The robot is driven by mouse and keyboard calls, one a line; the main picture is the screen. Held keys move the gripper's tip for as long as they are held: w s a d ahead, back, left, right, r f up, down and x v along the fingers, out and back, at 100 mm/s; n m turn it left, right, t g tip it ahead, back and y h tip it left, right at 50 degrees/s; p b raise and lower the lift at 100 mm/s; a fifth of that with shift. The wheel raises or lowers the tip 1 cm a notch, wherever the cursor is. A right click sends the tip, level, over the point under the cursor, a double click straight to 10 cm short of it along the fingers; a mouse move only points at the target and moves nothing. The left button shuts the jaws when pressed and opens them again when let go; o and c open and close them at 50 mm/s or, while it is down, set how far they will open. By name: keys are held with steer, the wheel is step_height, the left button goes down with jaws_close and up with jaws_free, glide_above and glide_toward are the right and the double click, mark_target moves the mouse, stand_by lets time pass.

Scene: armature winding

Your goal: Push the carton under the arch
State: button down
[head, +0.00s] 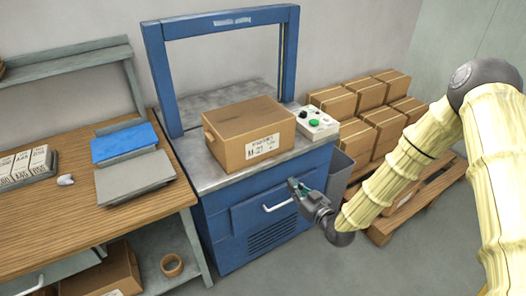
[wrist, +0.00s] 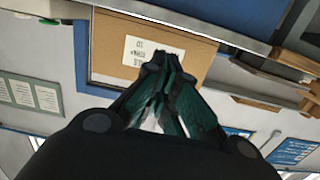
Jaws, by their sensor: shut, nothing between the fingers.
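The carton (head: 247,128) is a brown closed box with a white label on its near face. It sits on the grey metal top of the blue strapping machine, in front of the blue arch (head: 151,75). The carton's labelled face also shows in the wrist view (wrist: 195,50), behind my fingers. My gripper (head: 294,184) is shut and empty. In the head view it is in front of the machine's cabinet, below the table edge and to the right of the carton, apart from it. In the wrist view the fingertips (wrist: 160,62) overlap the carton's face; the gap is hard to judge.
A control box (head: 316,122) with a green button stands right of the carton. A cabinet handle (head: 279,203) sticks out near my gripper. Stacked cartons (head: 372,110) on a pallet are at right. A wooden bench (head: 60,220) with a scale stands at left.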

steer(key=w+a+r+b, duration=0.2)
steer(key=w+a, duration=0.6)
steer(key=w, duration=0.4)
steer(key=shift+r+t+y+b, duration=0.15)
steer(key=shift+t+y+b, duration=0.15)
steer(key=shift+t+b, duration=0.1)
steer(key=shift+w, duration=0.1)
